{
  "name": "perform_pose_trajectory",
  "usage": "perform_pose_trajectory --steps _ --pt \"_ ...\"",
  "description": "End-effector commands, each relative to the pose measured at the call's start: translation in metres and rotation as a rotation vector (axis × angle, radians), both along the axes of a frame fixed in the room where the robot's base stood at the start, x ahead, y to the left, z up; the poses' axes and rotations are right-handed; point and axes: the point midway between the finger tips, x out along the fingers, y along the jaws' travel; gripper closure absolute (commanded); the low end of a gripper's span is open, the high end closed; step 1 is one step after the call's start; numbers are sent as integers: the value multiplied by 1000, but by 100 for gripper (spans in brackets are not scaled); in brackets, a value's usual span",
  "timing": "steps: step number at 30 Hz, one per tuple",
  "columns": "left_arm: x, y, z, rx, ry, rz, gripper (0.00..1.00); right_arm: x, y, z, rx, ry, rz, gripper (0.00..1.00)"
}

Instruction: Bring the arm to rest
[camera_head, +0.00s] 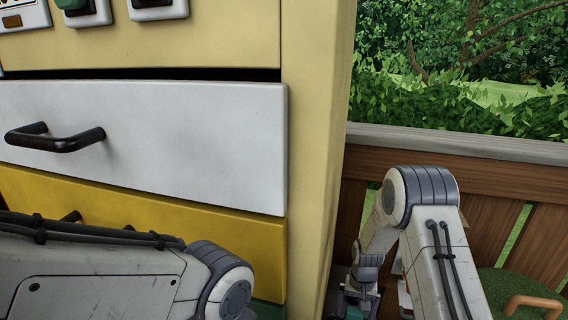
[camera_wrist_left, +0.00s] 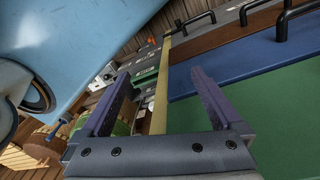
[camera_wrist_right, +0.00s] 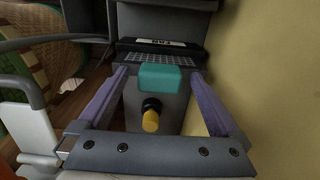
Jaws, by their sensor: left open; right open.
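My left arm (camera_head: 110,278) reaches in from the lower left of the head view; its gripper is out of that frame. In the left wrist view my left gripper (camera_wrist_left: 160,75) has its two purple fingers spread, with nothing between them. My right arm (camera_head: 440,250) is bent at the right of the head view, its gripper low near the bottom edge and partly cut off. In the right wrist view my right gripper (camera_wrist_right: 158,73) is open and holds nothing. A grey device with a teal block (camera_wrist_right: 167,78) and a yellow-tipped black knob (camera_wrist_right: 151,116) shows beyond its fingers.
A cabinet has a white drawer (camera_head: 190,135) with a black handle (camera_head: 55,138) and a yellow drawer (camera_head: 150,215) below. Green (camera_wrist_left: 270,130) and blue (camera_wrist_left: 250,65) fronts show beside my left gripper. A wooden fence (camera_head: 500,180) and a green round object (camera_head: 510,290) are at right.

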Motion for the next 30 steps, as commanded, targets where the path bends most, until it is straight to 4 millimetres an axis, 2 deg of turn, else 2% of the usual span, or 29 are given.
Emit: perform_pose_trajectory --steps 2,3,5,16,23,30 --pt "0 0 -1 0 0 0 1 0 0 -8 0 1 0 1" --pt "0 0 5 0 0 0 1 1 0 1 -1 -2 0 1" --pt "0 0 6 0 0 0 1 1 0 4 -1 -2 0 1" --pt "0 0 6 0 0 0 1 0 0 5 0 -1 0 1" --pt "0 0 -2 0 0 0 1 0 0 -6 0 0 0 1" --pt "0 0 5 0 0 0 1 2 0 34 0 -5 0 1"
